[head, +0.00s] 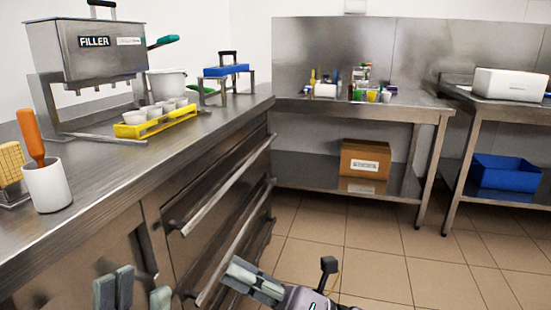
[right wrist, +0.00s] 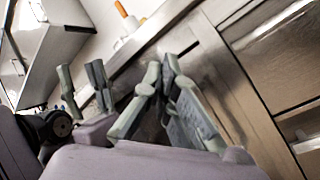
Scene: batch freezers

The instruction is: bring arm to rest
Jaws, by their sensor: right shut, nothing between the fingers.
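My right gripper (head: 255,280) is in the lower middle of the head view, in front of the steel drawers, with its grey fingers together and nothing between them. In the right wrist view its fingers (right wrist: 165,75) meet at the tips. My left gripper (head: 140,288) is at the bottom left of the head view, below the counter's front edge. It also shows in the right wrist view (right wrist: 84,92), where a gap shows between its fingers and it looks empty. Most of both arms is out of view.
The steel counter (head: 110,165) with drawer handles (head: 225,187) runs close along the left. It carries a filler machine (head: 90,55), a yellow rack (head: 155,122) of cups and a white holder (head: 47,186) with an orange-handled tool. The tiled floor (head: 370,262) at right is clear.

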